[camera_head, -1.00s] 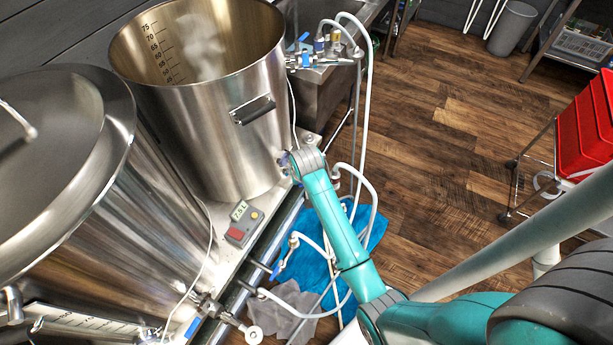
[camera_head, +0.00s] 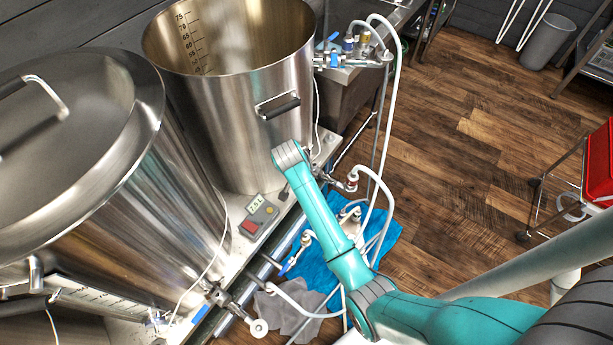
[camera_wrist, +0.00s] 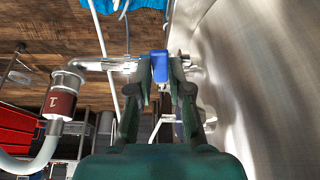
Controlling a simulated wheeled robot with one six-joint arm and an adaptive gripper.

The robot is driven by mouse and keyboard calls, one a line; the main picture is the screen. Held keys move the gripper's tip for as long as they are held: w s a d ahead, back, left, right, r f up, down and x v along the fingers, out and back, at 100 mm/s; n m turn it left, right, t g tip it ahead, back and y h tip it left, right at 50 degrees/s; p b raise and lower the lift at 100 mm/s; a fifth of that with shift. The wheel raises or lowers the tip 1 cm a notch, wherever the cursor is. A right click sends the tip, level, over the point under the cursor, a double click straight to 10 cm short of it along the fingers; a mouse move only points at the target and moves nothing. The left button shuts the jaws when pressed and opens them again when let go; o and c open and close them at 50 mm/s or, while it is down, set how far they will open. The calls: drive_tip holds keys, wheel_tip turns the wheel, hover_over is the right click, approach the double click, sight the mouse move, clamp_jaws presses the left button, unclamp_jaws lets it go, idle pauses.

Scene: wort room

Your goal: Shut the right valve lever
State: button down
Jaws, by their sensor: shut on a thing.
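The right valve (camera_head: 334,183) sits low on the open steel kettle (camera_head: 225,125), partly hidden by my arm in the head view. In the wrist view its blue lever (camera_wrist: 159,63) stands between my fingertips, beside the kettle's curved steel wall (camera_wrist: 255,80). My gripper (camera_wrist: 160,76) is shut on this blue lever. A metal pipe (camera_wrist: 98,64) runs left from the valve to a hose coupling with a red band marked 1 (camera_wrist: 61,101). My gripper is hidden behind my arm in the head view.
A lidded kettle (camera_head: 75,170) stands at the left. A controller with a red button (camera_head: 250,227) lies near the kettles' feet. White hoses (camera_head: 391,140) hang by the valve. A blue cloth (camera_head: 318,275) lies on the floor.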

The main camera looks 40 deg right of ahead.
idle(0.4)
drive_tip(key=c, duration=1.1)
unclamp_jaws()
drive_tip(key=v, duration=1.2)
